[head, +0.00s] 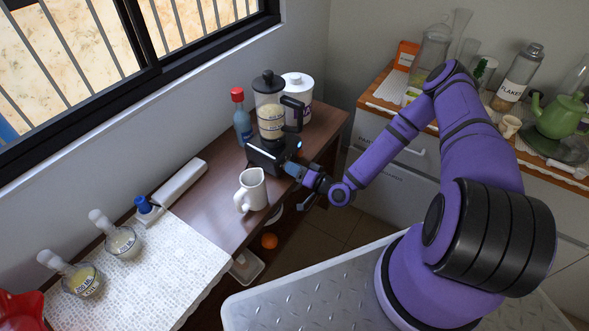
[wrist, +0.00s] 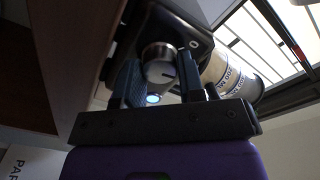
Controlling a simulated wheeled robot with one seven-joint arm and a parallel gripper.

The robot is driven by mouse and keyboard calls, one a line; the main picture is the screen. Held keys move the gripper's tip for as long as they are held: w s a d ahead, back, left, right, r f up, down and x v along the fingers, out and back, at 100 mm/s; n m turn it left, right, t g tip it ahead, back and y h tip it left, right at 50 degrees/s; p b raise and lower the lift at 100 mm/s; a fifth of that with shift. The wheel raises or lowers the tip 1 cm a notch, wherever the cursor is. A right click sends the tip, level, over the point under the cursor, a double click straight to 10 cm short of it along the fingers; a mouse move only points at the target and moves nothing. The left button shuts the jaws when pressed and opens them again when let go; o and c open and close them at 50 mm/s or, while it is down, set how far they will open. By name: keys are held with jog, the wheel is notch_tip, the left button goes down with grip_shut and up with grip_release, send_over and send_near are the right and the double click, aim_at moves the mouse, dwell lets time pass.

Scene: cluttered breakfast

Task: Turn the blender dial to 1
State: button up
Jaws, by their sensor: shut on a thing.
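The blender stands near the far end of the brown counter, with a black base (head: 262,157), a clear jar (head: 269,112) of pale contents and a black lid. In the wrist view the tilted base (wrist: 188,28) and the jar (wrist: 236,84) show. The silver round dial (wrist: 158,62) sits between my fingertips, with a dark mark on its face. My gripper (head: 293,169) is at the base's front right side; in the wrist view its fingers (wrist: 158,78) are closed on the dial. A bluish light (wrist: 153,99) glows beside the dial.
A white pitcher (head: 252,190) stands just in front of the blender. A blue bottle with a red cap (head: 242,124) and a white canister (head: 298,95) stand close behind. A power strip (head: 180,184) lies left.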

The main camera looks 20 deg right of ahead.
jog(key=shift+m, duration=0.6)
jog(key=o, duration=0.9)
jog(key=v, duration=1.1)
jog(key=shift+w, duration=0.1)
